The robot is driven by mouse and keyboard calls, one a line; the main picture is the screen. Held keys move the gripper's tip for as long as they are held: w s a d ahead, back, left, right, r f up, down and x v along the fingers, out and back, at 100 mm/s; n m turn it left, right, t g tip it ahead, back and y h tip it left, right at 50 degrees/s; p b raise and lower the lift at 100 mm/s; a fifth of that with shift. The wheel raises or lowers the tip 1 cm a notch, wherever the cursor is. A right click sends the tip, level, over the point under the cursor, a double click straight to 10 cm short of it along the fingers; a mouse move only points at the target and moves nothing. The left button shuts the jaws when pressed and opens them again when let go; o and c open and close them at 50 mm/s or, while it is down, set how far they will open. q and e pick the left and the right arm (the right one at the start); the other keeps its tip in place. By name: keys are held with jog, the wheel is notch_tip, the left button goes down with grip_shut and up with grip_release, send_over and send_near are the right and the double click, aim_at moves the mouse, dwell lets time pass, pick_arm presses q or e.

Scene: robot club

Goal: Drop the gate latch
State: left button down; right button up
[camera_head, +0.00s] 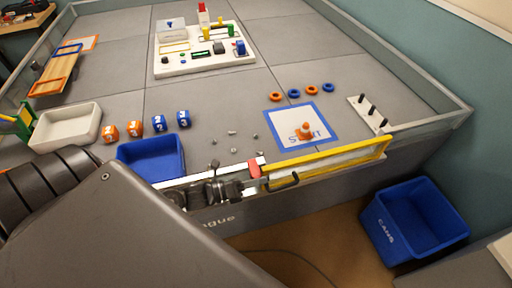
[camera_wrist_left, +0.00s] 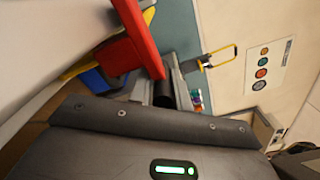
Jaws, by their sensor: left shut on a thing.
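The gate (camera_head: 325,158) is a yellow-framed panel in the table's front wall, standing upright in line with it. The red gate latch (camera_head: 254,169) is at the gate's left end, by the grey wall rail. A black handle (camera_head: 287,183) sits on the gate's front. My left gripper (camera_head: 238,189) is at the latch, in front of the wall, and shut on it; my arm hides part of the contact. In the left wrist view the red latch (camera_wrist_left: 143,40) shows large as a bar, close to the dark finger. My right gripper is not in view.
Behind the wall are a blue bin (camera_head: 152,157), numbered cubes (camera_head: 158,123), a white tray (camera_head: 66,127), loose metal bits and a START mat (camera_head: 303,125) with an orange cone (camera_head: 305,132). A blue CANS bin (camera_head: 414,222) stands on the floor right of the gate.

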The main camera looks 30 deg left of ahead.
pick_arm(q)
jog(key=shift+w+a, duration=0.1)
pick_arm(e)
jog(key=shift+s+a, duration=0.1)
pick_arm(q)
jog(key=c, duration=1.6)
grip_release()
jog(key=p+v, duration=0.2)
jog(key=v, duration=0.9)
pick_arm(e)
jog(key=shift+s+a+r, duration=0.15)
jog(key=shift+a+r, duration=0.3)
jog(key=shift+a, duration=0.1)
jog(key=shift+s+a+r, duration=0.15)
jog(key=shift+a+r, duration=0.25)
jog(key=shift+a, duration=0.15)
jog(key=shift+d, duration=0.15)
